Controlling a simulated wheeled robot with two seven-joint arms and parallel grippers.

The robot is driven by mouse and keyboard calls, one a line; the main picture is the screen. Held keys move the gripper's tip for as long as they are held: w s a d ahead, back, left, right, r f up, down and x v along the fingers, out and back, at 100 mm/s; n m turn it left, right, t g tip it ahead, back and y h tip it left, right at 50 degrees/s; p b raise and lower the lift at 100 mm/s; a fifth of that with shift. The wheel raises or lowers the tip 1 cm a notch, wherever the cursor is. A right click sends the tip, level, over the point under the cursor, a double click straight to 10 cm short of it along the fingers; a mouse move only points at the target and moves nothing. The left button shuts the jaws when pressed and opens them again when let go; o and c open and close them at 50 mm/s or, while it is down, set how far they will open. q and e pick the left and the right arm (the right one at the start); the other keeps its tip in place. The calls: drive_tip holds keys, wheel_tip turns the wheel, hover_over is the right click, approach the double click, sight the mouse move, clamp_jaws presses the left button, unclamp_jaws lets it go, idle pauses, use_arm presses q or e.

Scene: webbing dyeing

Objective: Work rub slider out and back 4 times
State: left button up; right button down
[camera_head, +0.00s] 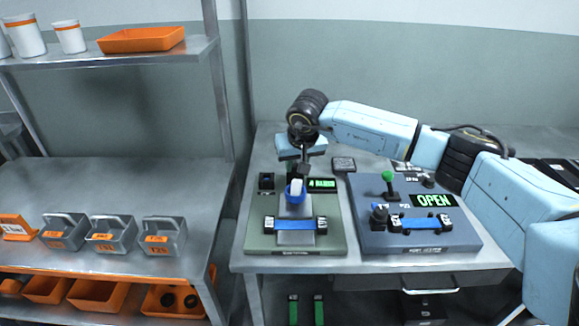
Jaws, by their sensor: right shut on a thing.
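The rub slider (296,192), with a white upper part and a blue collar, stands on the grey-green rub station (260,235) on the right-hand table. My right gripper (299,172) comes down from above at the back of this station and is shut on the slider's top. The fingertips are partly hidden by the wrist and the slider. A strip of blue webbing (293,225) lies across the front of the station between two dark clamps. A small green-lit display (322,184) is beside the slider; its text is too small to read surely. My left gripper is not in view.
A blue-grey station (440,240) on the right has a green-knobbed lever (388,178), an "OPEN" display (433,200) and another blue strip. My right arm passes above it. Several grey caddies (164,238) stand on the left bench, with orange bins (98,295) below.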

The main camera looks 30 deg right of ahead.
drive_tip(key=c, duration=1.6)
unclamp_jaws()
drive_tip(key=shift+w+d+r, duration=0.15)
drive_tip(key=o, duration=0.4)
drive_tip(key=shift+w, duration=0.15)
drive_tip(key=v, duration=1.3)
drive_tip(key=shift+s, duration=0.25)
